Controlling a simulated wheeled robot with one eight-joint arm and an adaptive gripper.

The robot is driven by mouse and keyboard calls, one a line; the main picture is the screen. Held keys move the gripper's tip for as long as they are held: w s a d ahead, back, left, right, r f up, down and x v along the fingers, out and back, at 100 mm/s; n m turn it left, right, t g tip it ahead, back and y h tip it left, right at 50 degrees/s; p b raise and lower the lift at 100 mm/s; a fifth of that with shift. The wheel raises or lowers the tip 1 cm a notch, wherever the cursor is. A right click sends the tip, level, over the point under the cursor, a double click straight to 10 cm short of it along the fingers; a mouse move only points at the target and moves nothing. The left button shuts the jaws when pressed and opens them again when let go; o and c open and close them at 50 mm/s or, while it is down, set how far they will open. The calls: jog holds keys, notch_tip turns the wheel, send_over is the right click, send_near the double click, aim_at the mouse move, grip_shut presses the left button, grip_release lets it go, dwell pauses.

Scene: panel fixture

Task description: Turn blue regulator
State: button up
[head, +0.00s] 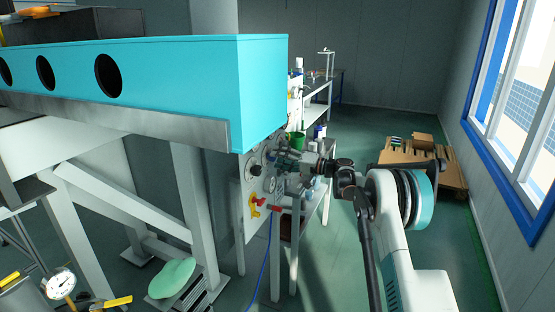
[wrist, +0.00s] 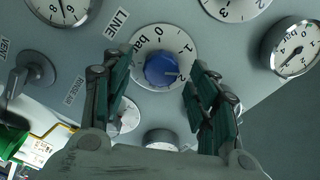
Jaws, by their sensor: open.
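The blue regulator (wrist: 161,69) is a round blue knob on a white dial marked 0, 1, 2 and bar, in the wrist view. A small white mark on the knob points right, near the 2. My gripper (wrist: 159,82) is open, with one green-padded finger on each side of the knob's lower part. Both fingers look apart from the knob; their depth to the panel is hard to tell. In the head view my gripper (head: 288,160) is close to the panel, and the blue knob is hidden there.
In the head view, yellow (head: 256,206) and red (head: 274,208) handles sit lower. Floor at right is partly clear.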

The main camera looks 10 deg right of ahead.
jog(key=v, duration=1)
jog(key=shift+s+d, duration=0.2)
jog(key=shift+d, duration=0.05)
